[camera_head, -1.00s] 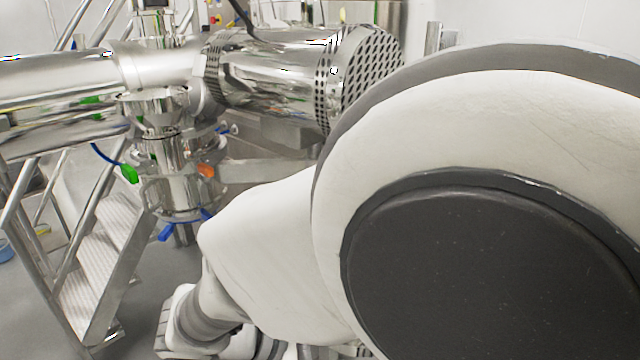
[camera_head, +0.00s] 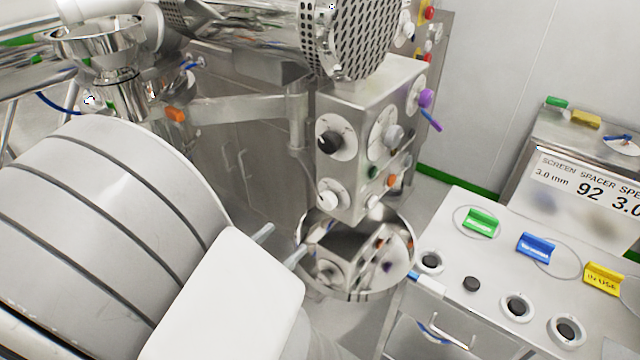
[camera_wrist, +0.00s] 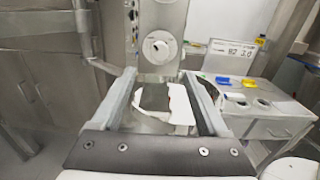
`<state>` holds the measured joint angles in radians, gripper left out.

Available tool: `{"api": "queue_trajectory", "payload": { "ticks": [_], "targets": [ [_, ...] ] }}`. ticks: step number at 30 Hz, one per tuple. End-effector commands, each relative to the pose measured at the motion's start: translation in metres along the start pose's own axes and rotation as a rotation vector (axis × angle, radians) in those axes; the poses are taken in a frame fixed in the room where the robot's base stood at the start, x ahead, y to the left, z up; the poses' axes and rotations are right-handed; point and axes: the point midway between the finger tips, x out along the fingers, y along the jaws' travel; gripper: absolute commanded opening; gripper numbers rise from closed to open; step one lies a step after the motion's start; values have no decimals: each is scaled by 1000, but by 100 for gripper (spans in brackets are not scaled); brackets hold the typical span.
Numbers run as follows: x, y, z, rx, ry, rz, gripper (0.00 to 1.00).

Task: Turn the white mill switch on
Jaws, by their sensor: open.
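A steel control box (camera_head: 350,95) hangs right of centre in the head view. A white knob (camera_head: 330,198) on a round white plate sits low on its left face, below a black knob (camera_head: 330,142). Another white knob (camera_head: 374,206) sits low on its right face; I cannot read which is the mill switch. My gripper (camera_head: 280,245) is open, left of and below the box. It also shows in the wrist view (camera_wrist: 165,90), with nothing held between its fingers.
A polished steel bowl (camera_head: 404,268) is just below the box. A steel bench (camera_head: 455,262) with green, blue and yellow tags is at right. A perforated steel drum (camera_head: 350,35) is above the box, and a steel arm (camera_head: 235,106) lies left of it.

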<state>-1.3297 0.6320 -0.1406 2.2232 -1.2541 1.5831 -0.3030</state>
Motion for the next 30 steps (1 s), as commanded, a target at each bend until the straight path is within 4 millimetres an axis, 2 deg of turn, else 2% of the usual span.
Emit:
{"api": "queue_trajectory", "payload": {
  "ticks": [1,9,15,21,29,30],
  "targets": [
    [13,-1,1,-1,-1,-5,77],
    [71,-1,1,0,0,-5,77],
    [103,-1,0,0,1,-3,77],
    [116,0,0,0,1,-1,77],
    [117,0,0,1,1,-1,77],
    [117,0,0,1,1,-1,73]
  ]
}}
